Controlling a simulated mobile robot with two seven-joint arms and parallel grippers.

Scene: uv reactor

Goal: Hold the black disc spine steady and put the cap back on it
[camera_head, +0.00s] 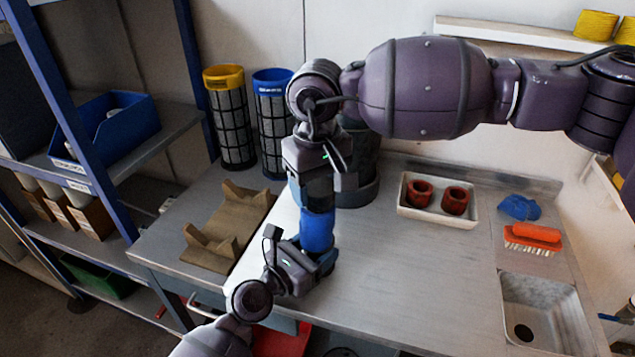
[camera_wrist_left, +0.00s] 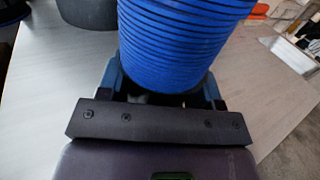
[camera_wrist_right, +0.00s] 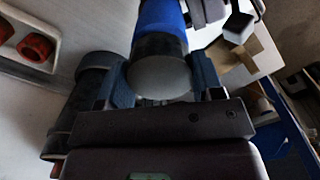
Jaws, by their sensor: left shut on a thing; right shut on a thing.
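The disc spine shows as an upright stack of blue ribbed discs (camera_head: 317,230) above the worktop. It fills the top of the left wrist view (camera_wrist_left: 185,45). My left gripper (camera_head: 316,258) is shut around its lower part from the front. The dark, smooth, round cap (camera_wrist_right: 160,75) lies between the fingers of my right gripper (camera_wrist_right: 165,88), which is shut on it. In the head view my right gripper (camera_head: 318,188) points down over the top of the blue stack. The cap is in line with the stack and looks against its end; whether it is seated cannot be told.
A dark cylindrical housing (camera_head: 362,185) stands close behind the grippers. A wooden cradle (camera_head: 225,232) is on the left, with yellow-rimmed (camera_head: 230,120) and blue-rimmed (camera_head: 270,120) mesh cylinders behind. A white tray (camera_head: 438,217) with red parts and a sink (camera_head: 545,312) are to the right.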

